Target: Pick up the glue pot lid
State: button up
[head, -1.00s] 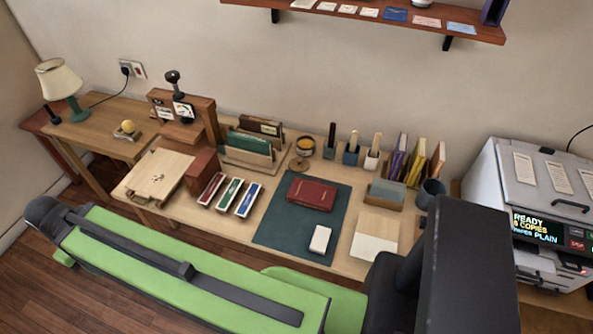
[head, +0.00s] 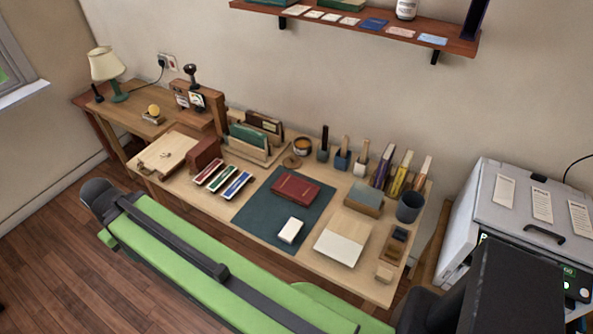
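The glue pot (head: 302,146) looks like a small dark-rimmed pot with amber contents and an open top. It stands at the back of the long desk, right of the file rack. A flat round brown disc (head: 291,161) lies just in front of it and looks like the lid, though it is small in this view. My green and black arm parts cross the foreground, well apart from the pot and disc. My gripper's fingers do not show.
The file rack (head: 258,142) stands left of the pot, with brush holders (head: 342,160) to its right. A red book (head: 296,187) and a white block (head: 290,230) lie on the dark green mat (head: 262,207). A grey copier (head: 515,195) stands at the right.

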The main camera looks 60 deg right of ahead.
aim_at(291, 162)
jog(key=z, duration=0.2)
jog(key=i, duration=0.9)
jog(key=u, duration=0.1)
